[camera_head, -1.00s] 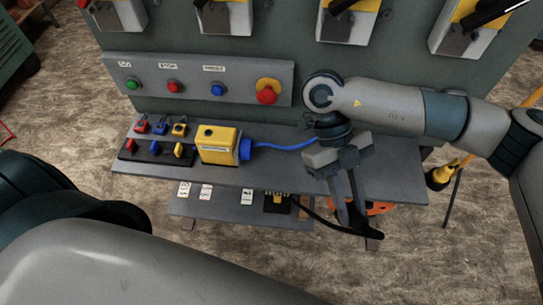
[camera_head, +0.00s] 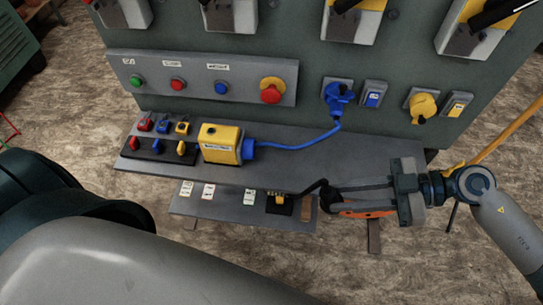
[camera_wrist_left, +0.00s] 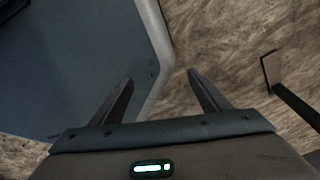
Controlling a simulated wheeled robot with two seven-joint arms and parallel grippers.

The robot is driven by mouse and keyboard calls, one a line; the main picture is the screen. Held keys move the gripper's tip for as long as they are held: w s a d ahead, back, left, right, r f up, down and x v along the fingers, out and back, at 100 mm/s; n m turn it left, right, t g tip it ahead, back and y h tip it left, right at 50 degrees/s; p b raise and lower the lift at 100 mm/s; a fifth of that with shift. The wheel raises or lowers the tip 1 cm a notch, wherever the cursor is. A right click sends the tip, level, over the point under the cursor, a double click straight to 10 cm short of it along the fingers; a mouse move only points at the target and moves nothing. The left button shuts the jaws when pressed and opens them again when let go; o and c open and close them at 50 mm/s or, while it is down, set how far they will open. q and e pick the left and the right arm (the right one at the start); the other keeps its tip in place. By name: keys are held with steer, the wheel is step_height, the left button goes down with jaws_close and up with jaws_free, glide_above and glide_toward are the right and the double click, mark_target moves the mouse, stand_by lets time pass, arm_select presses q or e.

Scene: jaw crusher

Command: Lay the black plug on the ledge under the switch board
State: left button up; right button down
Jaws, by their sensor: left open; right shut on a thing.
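The grey ledge (camera_head: 290,175) runs under the board with the push buttons (camera_head: 200,75). My right gripper (camera_head: 332,191) points left at the ledge's front right edge. It is shut on the black plug (camera_head: 328,197), which sits between the fingertips and is small and partly hidden. I cannot tell whether the plug touches the ledge. My left gripper (camera_wrist_left: 160,92) is open and empty in the left wrist view; in the head view only my left arm shows.
A yellow box (camera_head: 220,144) with a blue cable (camera_head: 300,144) stands on the ledge, beside a black rack of small coloured locks (camera_head: 160,146). The cable rises to a blue socket plug (camera_head: 337,97). The ledge's right half is mostly bare. An orange item (camera_head: 366,212) shows below.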

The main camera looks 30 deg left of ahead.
steer(key=m+t, duration=0.1)
steer(key=m+t+y, duration=0.1)
steer(key=f+m+t+y, duration=0.1)
steer(key=shift+w+d+t, duration=0.25)
steer(key=shift+w+t, duration=0.05)
arm_select(q)
steer(key=shift+w+d+f+b, duration=0.1)
steer(key=shift+w+d+b, duration=0.1)
steer(key=shift+w, duration=0.25)
steer(key=shift+w+d+f+b, duration=0.1)
steer(key=shift+w+d+b, duration=0.1)
steer(key=shift+w, duration=0.2)
arm_select(e)
steer(key=w+d+f+m+t+y, duration=0.1)
steer(key=w+d+f+m+t, duration=0.2)
steer(key=t, duration=0.6)
step_height(320, 180, down, 2)
steer(key=d+m, duration=0.1)
steer(key=m, duration=0.2)
steer(key=shift+w+d+m+t, duration=0.15)
steer(key=shift+d+m+t, duration=0.15)
steer(key=shift+t, duration=0.1)
steer(key=shift+f, duration=0.1)
